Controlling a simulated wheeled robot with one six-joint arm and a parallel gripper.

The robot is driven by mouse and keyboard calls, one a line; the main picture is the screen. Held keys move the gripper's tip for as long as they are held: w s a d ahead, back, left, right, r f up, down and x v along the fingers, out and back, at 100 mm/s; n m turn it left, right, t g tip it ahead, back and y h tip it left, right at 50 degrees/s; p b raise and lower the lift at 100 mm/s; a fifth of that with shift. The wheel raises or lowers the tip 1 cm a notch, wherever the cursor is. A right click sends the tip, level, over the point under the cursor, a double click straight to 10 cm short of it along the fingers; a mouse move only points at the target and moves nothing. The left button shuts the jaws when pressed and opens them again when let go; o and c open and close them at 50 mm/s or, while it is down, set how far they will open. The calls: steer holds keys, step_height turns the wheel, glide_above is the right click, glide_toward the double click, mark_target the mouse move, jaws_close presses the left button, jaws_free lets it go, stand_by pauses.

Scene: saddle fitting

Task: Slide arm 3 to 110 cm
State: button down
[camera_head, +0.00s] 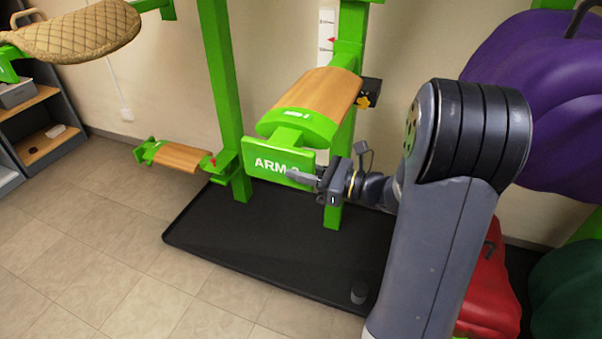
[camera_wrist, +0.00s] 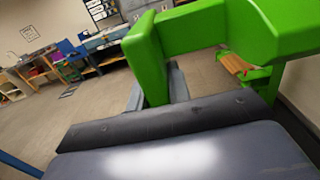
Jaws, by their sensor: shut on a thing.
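Arm 3 (camera_head: 318,95), a wood-topped green saddle arm, sits on a green upright post (camera_head: 352,25). Its front plate (camera_head: 262,166) reads "ARM", with the number mostly covered by my gripper. My gripper (camera_head: 302,177) is shut on this plate's right edge; in the wrist view the green plate (camera_wrist: 146,55) stands between the grey fingers (camera_wrist: 158,90). A white scale strip (camera_head: 327,22) with a red pointer (camera_head: 333,40) shows beside the post above the arm; its figures are too small to read. A yellow knob (camera_head: 363,101) sits on a dark block behind the arm.
Another wood-topped arm (camera_head: 180,156) is lower on the left post (camera_head: 222,80). A quilted tan saddle pad (camera_head: 75,32) is at upper left. Purple (camera_head: 545,90) and red (camera_head: 488,295) covered saddles stand at right. A black base tray (camera_head: 270,235) lies below; tiled floor is clear at left.

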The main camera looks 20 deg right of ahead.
mark_target(302, 150)
step_height(302, 150, up, 6)
steer(key=p, duration=0.3)
steer(key=shift+p, duration=0.4)
steer(key=c, duration=1.3)
jaws_free()
steer(key=shift+f, duration=0.1)
steer(key=b+v, duration=0.1)
steer(key=v, duration=0.9)
steer(key=shift+s+d, duration=0.2)
steer(key=shift+d, duration=0.15)
steer(key=shift+a, duration=0.1)
